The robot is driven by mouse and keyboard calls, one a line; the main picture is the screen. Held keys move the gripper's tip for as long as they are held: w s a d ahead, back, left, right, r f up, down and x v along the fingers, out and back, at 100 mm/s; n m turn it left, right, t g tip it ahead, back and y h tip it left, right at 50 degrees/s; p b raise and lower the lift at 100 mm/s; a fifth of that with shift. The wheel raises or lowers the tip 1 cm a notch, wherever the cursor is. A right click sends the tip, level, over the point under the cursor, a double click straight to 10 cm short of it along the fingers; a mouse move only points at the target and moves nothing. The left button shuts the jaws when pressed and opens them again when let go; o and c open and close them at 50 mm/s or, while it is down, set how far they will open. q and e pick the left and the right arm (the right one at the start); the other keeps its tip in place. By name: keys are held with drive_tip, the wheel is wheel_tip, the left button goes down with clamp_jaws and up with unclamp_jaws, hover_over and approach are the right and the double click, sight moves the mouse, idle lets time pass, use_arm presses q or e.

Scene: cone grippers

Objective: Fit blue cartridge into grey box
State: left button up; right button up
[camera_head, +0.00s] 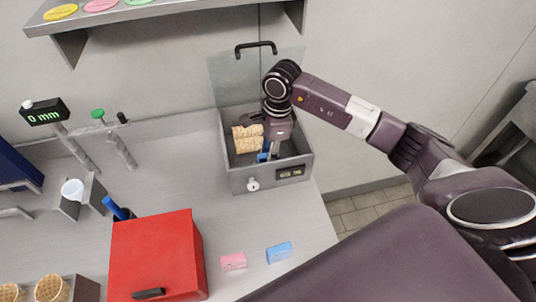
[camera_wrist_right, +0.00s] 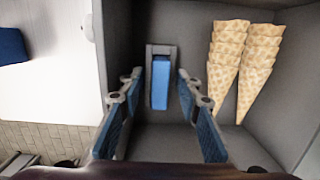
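The grey box (camera_head: 240,180) stands open on the counter, its clear lid raised at the back. My right gripper (camera_head: 267,153) reaches down inside it. In the right wrist view a blue cartridge (camera_wrist_right: 160,84) sits in a narrow grey holder on the box floor. The right gripper (camera_wrist_right: 158,78) is open, its fingers on either side of the cartridge with gaps showing on both sides. Another blue block (camera_head: 279,252) lies on the counter in front of the box. My left gripper is not in view.
Stacked waffle cones (camera_wrist_right: 238,65) lie in the box beside the holder. A pink block (camera_head: 233,261) and a red box (camera_head: 157,254) are on the counter in front. A small display (camera_head: 45,114) reads 0 mm at left. A shelf (camera_head: 160,12) hangs above.

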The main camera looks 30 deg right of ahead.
drive_tip(key=shift+r, duration=0.1)
drive_tip(key=shift+r, duration=0.15)
wheel_tip(320, 180, up, 12)
drive_tip(key=d+b, duration=0.1)
drive_tip(key=b, duration=0.2)
drive_tip(key=shift+s+d+b, duration=0.15)
drive_tip(key=shift+s+b, duration=0.1)
drive_tip(key=shift+b, duration=0.05)
